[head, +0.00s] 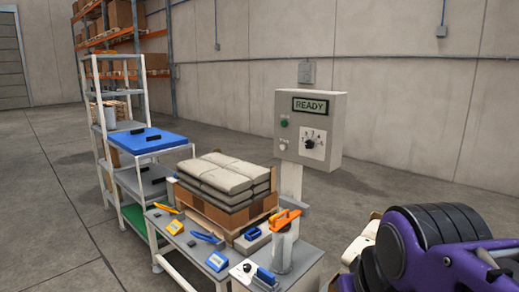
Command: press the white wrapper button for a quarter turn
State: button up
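A grey control box (328,132) stands on a pale post right of the middle. Its front has a lit display (310,105) reading "READY". A green button (284,123) is on the left of its face. A small white button (282,146) sits below the green one. A black rotary knob (309,144) on a white plate is to their right. The white button looks unobstructed; its label is too small to read. My gripper is not in view; only purple and black parts of my arm show at the lower right.
A bench (193,253) in front of the box holds yellow and blue devices and an orange-handled tool (285,219). Stacked grey bags (222,178) sit in a cardboard tray behind it. A shelf rack (121,140) stands left. Floor behind the box is open.

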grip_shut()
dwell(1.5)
